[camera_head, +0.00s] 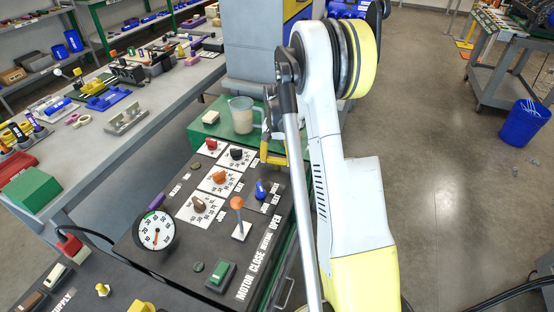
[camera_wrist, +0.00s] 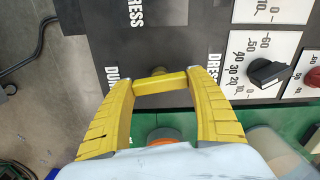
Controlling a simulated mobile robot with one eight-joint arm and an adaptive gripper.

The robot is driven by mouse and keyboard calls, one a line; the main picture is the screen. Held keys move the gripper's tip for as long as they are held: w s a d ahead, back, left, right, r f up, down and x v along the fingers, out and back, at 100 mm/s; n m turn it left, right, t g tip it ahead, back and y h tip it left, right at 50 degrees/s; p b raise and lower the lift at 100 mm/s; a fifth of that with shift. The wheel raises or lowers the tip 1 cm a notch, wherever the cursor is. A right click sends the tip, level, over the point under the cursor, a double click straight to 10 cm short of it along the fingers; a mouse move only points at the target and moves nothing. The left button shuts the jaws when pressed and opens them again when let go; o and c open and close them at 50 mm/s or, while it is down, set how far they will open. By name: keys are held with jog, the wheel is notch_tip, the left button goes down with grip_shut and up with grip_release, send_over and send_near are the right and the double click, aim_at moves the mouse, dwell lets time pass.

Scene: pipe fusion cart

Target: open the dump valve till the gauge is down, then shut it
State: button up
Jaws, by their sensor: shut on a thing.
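The dump valve's yellow handle (camera_wrist: 160,83) lies crosswise between the fingertips in the wrist view. "DU" and "DRESS" lettering shows on the dark panel either side of it. My gripper (camera_wrist: 163,88) is shut on this handle, one yellow finger on each side. In the head view my gripper (camera_head: 268,155) is at the far edge of the cart panel. The valve body is mostly hidden there. The round white gauge (camera_head: 155,231) stands at the panel's left; its small orange needle is too fine to read surely.
The panel holds a blue knob (camera_head: 261,189), an orange-topped lever (camera_head: 237,204), a green button (camera_head: 220,275) and several dials. A clear jug (camera_head: 241,114) stands on the green surface just beyond my gripper. A cluttered workbench (camera_head: 122,148) lies left; open floor lies right.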

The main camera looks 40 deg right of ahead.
aim_at(277, 158)
jog(key=shift+m, duration=0.4)
jog(key=o, duration=1.2)
notch_tip(277, 158, up, 12)
jog(key=shift+r, duration=0.1)
